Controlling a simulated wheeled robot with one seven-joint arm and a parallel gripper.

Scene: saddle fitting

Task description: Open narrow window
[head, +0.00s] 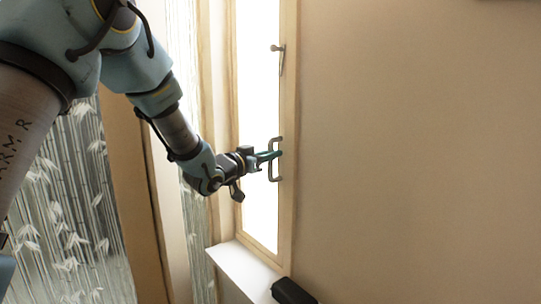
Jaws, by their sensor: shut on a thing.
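The narrow window (258,100) is a tall bright pane in a light wooden frame, left of the middle in the head view. A metal pull handle (271,172) stands on its right side, low on the frame. A second, lever-like metal fitting (281,60) sits higher up on the same side and points down. My gripper (278,154) reaches in from the left and is shut on the pull handle at its upper part. The fingertips hide a small piece of the handle. I cannot tell whether the window is ajar.
A white sill (240,268) juts out below the window. A dark object (293,291) lies at the bottom, right of the sill. A bare beige wall (420,150) fills the right. A curtain with a bamboo pattern (75,200) hangs at the left, behind my arm.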

